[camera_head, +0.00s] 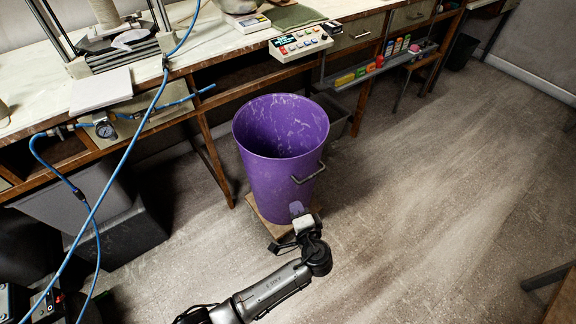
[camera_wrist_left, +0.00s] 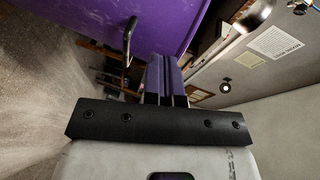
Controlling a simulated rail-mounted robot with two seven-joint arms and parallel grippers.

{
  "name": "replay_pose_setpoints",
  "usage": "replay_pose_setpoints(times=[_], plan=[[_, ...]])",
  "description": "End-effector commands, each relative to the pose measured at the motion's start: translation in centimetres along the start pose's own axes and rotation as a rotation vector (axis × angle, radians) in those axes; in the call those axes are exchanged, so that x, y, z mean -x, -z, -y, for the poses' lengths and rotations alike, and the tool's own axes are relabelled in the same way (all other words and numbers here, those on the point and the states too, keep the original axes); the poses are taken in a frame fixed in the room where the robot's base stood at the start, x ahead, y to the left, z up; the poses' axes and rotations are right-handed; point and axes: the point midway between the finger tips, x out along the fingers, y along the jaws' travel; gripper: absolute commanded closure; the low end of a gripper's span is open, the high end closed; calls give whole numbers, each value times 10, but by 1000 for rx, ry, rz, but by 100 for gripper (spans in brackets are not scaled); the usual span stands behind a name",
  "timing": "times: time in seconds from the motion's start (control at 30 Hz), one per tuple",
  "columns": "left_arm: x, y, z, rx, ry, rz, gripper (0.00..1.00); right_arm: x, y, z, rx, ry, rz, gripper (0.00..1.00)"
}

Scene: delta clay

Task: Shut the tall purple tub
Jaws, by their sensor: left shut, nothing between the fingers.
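The tall purple tub (camera_head: 262,181) stands upright on a low wooden base (camera_head: 262,222) on the floor, in front of the bench. Its top is open and I see its inner wall; no lid shows in either view. A bar handle (camera_head: 309,174) sticks out on its right side. My left gripper (camera_head: 297,209) is shut and empty, low at the tub's near side; I cannot tell whether it touches. In the left wrist view the tub (camera_wrist_left: 165,22) fills the upper part, with its handle (camera_wrist_left: 129,42) left of my shut fingers (camera_wrist_left: 166,78). My right gripper is out of view.
A long bench (camera_head: 45,93) runs along the back, with a button box (camera_head: 300,43) at its edge. A grey bin (camera_head: 75,195) stands at the left and another bin (camera_head: 333,113) behind the tub. Blue hoses hang at the left. The floor (camera_head: 430,190) on the right is clear.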

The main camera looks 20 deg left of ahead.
Motion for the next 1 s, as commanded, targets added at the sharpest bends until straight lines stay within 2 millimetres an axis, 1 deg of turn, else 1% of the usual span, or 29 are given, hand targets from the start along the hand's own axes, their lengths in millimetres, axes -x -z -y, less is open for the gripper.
replay_pose_setpoints(times=[0.07,0.2,0.33,0.47,0.57,0.8,1.0], plan=[[-4,0,-1,-70,86,-14,100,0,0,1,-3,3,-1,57],[-4,5,9,-129,194,-50,100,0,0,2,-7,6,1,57],[-5,12,16,-147,239,-82,100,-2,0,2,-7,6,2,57],[-16,14,17,-151,237,-92,100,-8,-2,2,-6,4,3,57],[-31,16,20,-150,237,-92,100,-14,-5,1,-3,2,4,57],[-76,20,30,-149,236,-90,100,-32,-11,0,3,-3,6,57],[-108,24,37,-149,235,-90,100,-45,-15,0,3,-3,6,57]])
